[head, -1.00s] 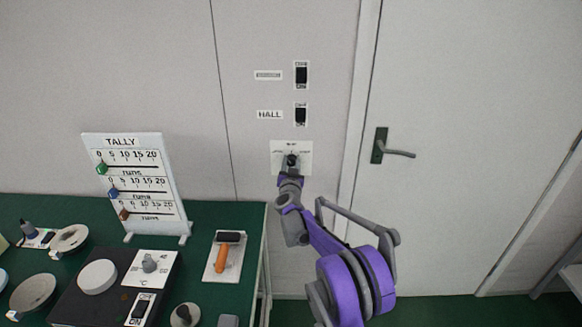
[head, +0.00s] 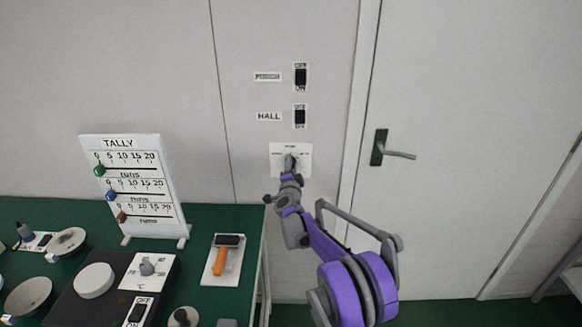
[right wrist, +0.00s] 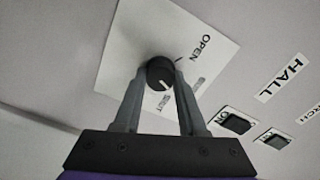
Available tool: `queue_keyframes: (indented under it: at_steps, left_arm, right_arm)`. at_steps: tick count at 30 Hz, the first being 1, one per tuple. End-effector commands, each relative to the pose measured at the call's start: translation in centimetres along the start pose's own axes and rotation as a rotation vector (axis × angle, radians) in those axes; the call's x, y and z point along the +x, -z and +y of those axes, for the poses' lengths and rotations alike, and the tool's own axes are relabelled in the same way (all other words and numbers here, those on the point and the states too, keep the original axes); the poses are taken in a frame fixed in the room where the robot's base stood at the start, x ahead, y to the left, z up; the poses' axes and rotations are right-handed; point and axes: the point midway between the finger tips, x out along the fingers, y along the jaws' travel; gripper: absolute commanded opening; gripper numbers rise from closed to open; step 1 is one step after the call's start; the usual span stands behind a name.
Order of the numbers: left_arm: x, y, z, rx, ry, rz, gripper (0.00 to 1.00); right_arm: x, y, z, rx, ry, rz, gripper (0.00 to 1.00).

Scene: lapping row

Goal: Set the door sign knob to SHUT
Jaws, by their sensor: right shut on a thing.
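The door sign plate (head: 303,149) is a white panel on the wall left of the door, below the HALL switch. In the right wrist view the plate (right wrist: 135,40) carries a round black knob (right wrist: 158,74). OPEN is printed to the knob's upper right and SHUT just below it; a label between them is too blurred to read. A white mark on the knob points down, roughly toward SHUT. My right gripper (head: 290,162) is at the plate and hides the knob in the head view. Its fingers (right wrist: 160,72) are shut on the knob from both sides. My left gripper is not in view.
Two wall switches (head: 300,76) (head: 300,116) sit above the plate. A grey door (head: 470,130) with a lever handle (head: 400,155) is to the right. A green table (head: 200,218) at left holds a TALLY board (head: 120,143), dishes and a black control box (head: 165,290).

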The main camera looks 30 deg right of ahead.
Motion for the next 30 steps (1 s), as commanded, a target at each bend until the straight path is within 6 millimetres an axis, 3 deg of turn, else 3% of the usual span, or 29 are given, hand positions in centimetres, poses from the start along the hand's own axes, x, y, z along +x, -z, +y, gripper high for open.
queue_keyframes:
  at_steps: [15, 30]
  left_arm:
    - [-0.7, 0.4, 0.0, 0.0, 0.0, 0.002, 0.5]
    - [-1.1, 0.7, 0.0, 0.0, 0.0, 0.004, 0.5]
  right_arm:
    - [0.0, 0.0, 0.1, 0.468, 0.0, 0.001, 0.0]
    - [0.0, -0.1, 0.2, 0.704, 0.0, 0.0, 0.0]
